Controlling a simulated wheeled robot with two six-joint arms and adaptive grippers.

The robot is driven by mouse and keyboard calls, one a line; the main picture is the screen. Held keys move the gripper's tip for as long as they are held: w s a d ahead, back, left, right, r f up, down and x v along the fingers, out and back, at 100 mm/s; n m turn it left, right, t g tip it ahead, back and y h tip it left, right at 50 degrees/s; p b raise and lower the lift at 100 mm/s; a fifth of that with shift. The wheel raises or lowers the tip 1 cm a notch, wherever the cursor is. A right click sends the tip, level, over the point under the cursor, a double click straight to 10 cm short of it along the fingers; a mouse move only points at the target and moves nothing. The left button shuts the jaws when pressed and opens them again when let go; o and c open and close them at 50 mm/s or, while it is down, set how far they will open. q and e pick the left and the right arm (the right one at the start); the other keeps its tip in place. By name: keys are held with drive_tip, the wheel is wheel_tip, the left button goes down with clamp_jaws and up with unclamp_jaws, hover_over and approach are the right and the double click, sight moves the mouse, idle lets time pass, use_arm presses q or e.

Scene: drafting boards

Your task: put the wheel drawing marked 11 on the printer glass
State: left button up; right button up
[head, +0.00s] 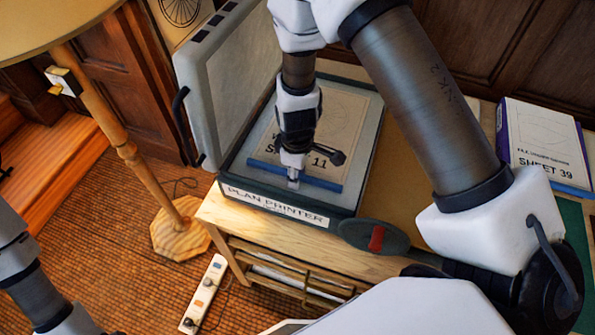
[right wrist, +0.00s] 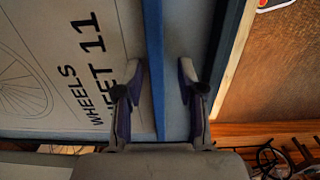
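The wheel drawing marked 11 (head: 338,115) lies on the glass of the plan printer (head: 275,207), under my right arm. It is a cream sheet with a blue strip (head: 325,183) along its near edge. Part of its print is hidden by my wrist. The right wrist view shows the wheel, the words and the 11 on the sheet (right wrist: 55,75). My right gripper (head: 293,183) is at the blue strip. In the right wrist view its fingers (right wrist: 160,75) are apart, one on each side of the strip, with gaps to it. My left gripper is out of view.
The printer's lid (head: 222,75) stands open at the left. A drawing marked 39 (head: 545,140) with a blue strip lies at the right. A wooden stand (head: 130,150) and a power strip (head: 203,293) are on the left side.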

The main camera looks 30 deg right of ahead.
drive_tip(key=shift+s+a+r, duration=0.1)
drive_tip(key=shift+r, duration=0.15)
drive_tip(key=shift+r+p, duration=0.4)
drive_tip(key=shift+p, duration=0.1)
wheel_tip(320, 180, up, 11)
drive_tip(key=b, duration=0.2)
drive_tip(key=shift+r, duration=0.2)
idle(0.6)
